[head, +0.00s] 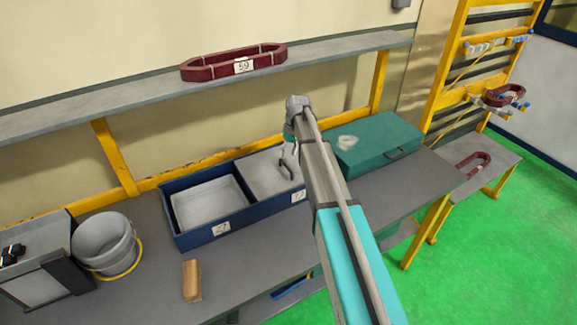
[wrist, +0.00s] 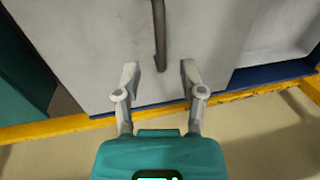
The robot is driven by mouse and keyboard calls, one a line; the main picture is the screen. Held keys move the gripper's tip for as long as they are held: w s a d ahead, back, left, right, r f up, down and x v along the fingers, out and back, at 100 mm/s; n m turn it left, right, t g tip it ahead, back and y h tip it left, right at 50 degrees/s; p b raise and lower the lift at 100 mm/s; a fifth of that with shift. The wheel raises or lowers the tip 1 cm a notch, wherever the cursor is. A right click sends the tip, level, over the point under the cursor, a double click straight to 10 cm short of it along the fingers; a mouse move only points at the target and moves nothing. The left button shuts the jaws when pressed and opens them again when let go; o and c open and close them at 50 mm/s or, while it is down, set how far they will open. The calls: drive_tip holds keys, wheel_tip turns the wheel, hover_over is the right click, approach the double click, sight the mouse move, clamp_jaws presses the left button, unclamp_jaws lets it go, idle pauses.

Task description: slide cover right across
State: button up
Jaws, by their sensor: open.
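A blue two-compartment tray (head: 190,235) stands on the bench. A flat grey cover (head: 262,172) lies over its right compartment; the left one (head: 208,200) is uncovered. The cover also fills the middle of the wrist view (wrist: 100,45), with a dark bar handle (wrist: 159,35) on it. The handle shows partly beside my arm in the head view (head: 286,168). My gripper (wrist: 159,70) is open and empty. Its fingertips appear on either side of the handle's end in the wrist view; I cannot tell how far above the cover they are. My arm hides the tray's right end.
A green case (head: 375,142) stands right of the tray. A grey bucket (head: 105,245) is at the left, and a wooden block (head: 192,280) lies in front. A shelf (head: 110,92) with a dark red coil (head: 235,62) runs above the back. The bench front has free room.

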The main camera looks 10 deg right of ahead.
sight(286, 164)
drive_tip(key=shift+s+a+f+b, duration=0.1)
drive_tip(key=shift+a+f+b, duration=0.1)
drive_tip(key=shift+f+b, duration=0.8)
drive_tip(key=shift+s+a+f+b, duration=0.1)
drive_tip(key=shift+a+f+b, duration=0.05)
drive_tip(key=shift+f+b, duration=0.8)
drive_tip(key=shift+f, duration=0.15)
clamp_jaws()
